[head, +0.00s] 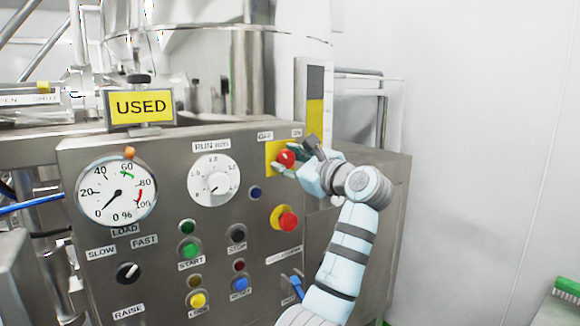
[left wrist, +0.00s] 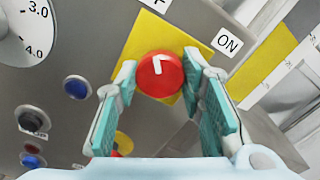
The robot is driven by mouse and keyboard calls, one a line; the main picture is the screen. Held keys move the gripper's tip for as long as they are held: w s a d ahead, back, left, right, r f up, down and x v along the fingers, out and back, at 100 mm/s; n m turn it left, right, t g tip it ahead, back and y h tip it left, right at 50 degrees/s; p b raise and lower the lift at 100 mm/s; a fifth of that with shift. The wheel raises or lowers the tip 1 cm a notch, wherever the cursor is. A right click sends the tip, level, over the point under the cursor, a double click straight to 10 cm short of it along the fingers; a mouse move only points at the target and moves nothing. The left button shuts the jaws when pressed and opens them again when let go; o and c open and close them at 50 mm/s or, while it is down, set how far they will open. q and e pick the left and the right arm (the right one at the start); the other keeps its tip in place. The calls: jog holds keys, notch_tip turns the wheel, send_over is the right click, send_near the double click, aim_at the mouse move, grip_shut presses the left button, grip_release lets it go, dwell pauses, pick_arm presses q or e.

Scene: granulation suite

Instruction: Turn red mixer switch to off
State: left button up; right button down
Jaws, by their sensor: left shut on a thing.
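The red mixer switch (head: 286,158) is a round knob on a yellow plate (head: 272,150) at the upper right of the steel panel, below the OFF and ON labels. In the left wrist view the red knob (left wrist: 160,74) shows a small white mark running from near its middle toward its upper edge. My left gripper (head: 288,165) is at the knob, with one teal-padded finger on each side of it. In the left wrist view my left gripper (left wrist: 158,80) is shut on the knob. My right gripper is not in view.
Below the switch is a red button on a yellow base (head: 286,220). A load gauge (head: 117,191), a numbered dial (head: 213,181) and several coloured buttons share the panel. A yellow USED sign (head: 141,107) stands on top. A plain wall (head: 480,150) is at right.

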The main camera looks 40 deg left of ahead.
pick_arm(q)
jog(key=shift+r+n, duration=0.1)
jog(key=shift+n, duration=0.5)
jog(key=o, duration=1.1)
jog(key=shift+o, duration=0.2)
jog(key=v, duration=1.2)
